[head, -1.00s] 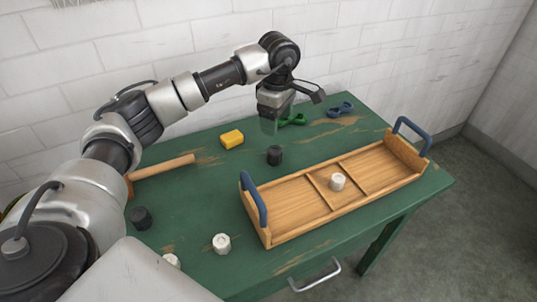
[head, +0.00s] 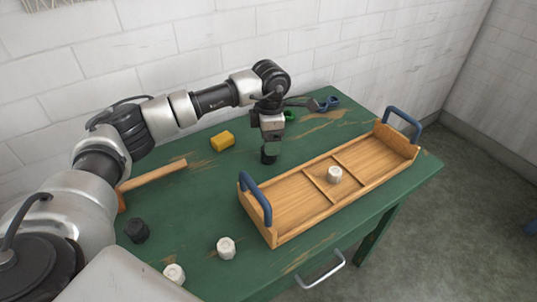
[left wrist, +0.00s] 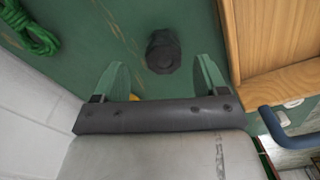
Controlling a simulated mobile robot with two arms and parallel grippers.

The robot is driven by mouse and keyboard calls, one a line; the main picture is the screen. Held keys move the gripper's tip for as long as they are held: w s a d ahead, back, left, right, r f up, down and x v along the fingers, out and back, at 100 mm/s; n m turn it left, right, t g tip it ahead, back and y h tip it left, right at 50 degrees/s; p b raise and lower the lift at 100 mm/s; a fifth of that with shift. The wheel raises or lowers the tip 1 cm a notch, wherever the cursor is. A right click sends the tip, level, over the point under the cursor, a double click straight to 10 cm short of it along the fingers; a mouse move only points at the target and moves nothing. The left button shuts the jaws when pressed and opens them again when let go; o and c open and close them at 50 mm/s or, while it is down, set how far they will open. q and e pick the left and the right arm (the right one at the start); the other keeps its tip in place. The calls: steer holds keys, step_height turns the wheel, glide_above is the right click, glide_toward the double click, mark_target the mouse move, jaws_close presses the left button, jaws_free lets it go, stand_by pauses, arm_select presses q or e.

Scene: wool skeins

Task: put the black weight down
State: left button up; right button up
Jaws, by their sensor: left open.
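A black weight (head: 268,157) stands on the green table (head: 195,205), left of the wooden tray (head: 285,207). It also shows in the left wrist view (left wrist: 163,50). My left gripper (head: 269,146) is open just above this weight. In the left wrist view its two green fingers (left wrist: 160,66) stand apart, with the weight between and slightly beyond the tips; I cannot tell whether they touch it. A second black weight (head: 136,231) stands on the table at the front left. My right gripper is not in view.
A white weight (head: 334,175) sits in the tray's middle compartment. Two white weights, one central (head: 226,248) and one near my arm (head: 174,273), stand in front. A yellow block (head: 222,141), green skein (head: 290,116), blue item (head: 331,104) and wooden handle (head: 153,175) lie farther back.

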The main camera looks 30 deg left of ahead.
arm_select(q)
steer(key=f, duration=0.4)
steer(key=shift+s, duration=0.35)
steer(key=shift+f, duration=0.35)
steer(key=shift+w+r, duration=0.1)
jaws_close()
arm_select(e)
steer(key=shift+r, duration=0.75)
